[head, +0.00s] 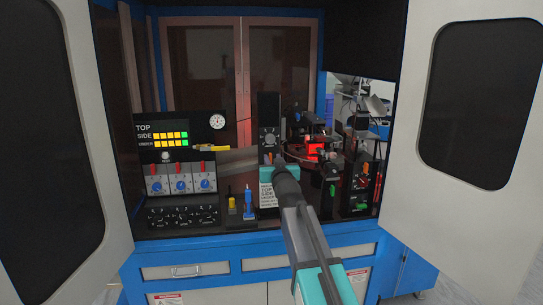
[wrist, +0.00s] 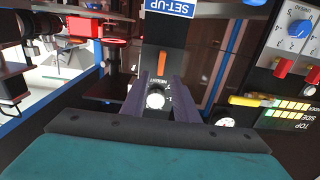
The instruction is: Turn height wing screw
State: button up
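My gripper (wrist: 162,80) shows two dark purple fingers, apart, in the wrist view. A round silver knob (wrist: 155,98) on a black upright panel shows between them, with a gap on both sides; I cannot tell whether the fingertips reach its depth. An orange lever (wrist: 162,64) shows just beyond the fingertips. In the head view my arm reaches to this black post (head: 269,108), and its dial (head: 269,138) shows above my gripper, whose fingers are hidden there. No part is clearly marked as the height wing screw, so I cannot tell which one it is.
A control panel with yellow lights (head: 171,135) stands left. A blue-handled tool (head: 248,203) and a yellow one (head: 232,205) stand by the front. Black stands with green (head: 332,190) and orange (head: 364,182) parts stand right. A red-lit station (head: 314,148) lies behind. White doors flank the opening.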

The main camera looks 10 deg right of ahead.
aim_at(271, 155)
jog(key=shift+w+p, duration=0.5)
jog(key=shift+w, duration=1.45)
grip_shut()
